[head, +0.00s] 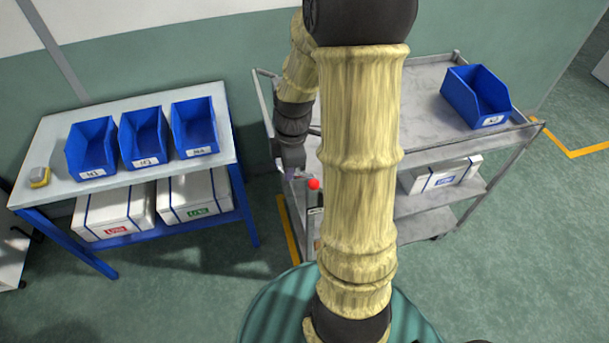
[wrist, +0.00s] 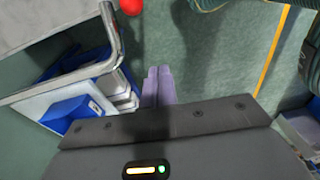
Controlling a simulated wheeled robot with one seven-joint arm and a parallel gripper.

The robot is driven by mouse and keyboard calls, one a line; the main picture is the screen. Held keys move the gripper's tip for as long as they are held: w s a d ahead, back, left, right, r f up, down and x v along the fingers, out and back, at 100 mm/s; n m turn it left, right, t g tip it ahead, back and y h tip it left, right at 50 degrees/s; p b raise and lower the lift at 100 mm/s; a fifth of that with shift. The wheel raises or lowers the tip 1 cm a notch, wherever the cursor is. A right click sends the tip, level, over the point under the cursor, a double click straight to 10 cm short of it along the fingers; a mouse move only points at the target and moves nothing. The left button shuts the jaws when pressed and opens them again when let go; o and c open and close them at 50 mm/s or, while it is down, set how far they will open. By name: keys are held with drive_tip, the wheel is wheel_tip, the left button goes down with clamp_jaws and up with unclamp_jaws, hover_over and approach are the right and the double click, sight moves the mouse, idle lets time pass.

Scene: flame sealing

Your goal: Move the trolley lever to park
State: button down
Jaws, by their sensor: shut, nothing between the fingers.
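The trolley (head: 415,110) is a grey metal cart with several shelves, right of centre in the head view. A lever with a red ball knob (head: 314,184) stands at its left end, above a grey and black mount. The red knob also shows at the top edge of the wrist view (wrist: 131,6). My gripper (head: 291,176) is just left of the knob in the head view, partly hidden by my arm. In the wrist view its pale purple fingers (wrist: 158,72) are together and empty, with the knob apart from their tips. The lever's markings cannot be read.
A blue bin (head: 477,97) stands on the trolley's top and a white box (head: 440,177) below. At left, a blue-framed table (head: 60,115) holds several blue bins and a yellow-grey object (head: 40,177). Floor between table and trolley is clear.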

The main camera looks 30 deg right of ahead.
drive_tip(key=d+n, duration=0.2)
drive_tip(key=shift+w+r+n+y+p, duration=0.2)
drive_tip(key=shift+w+n+y+p, duration=0.1)
drive_tip(key=shift+w+n+p, duration=0.1)
drive_tip(key=shift+s+f, duration=0.1)
drive_tip(key=shift+f, duration=0.05)
wheel_tip(320, 180, down, 10)
drive_tip(key=a+p, duration=0.2)
drive_tip(key=d+p, duration=0.1)
drive_tip(key=d, duration=0.1)
drive_tip(key=d+r+p, duration=0.1)
drive_tip(key=d, duration=0.1)
drive_tip(key=shift+s+d, duration=0.2)
drive_tip(key=shift+r, duration=0.15)
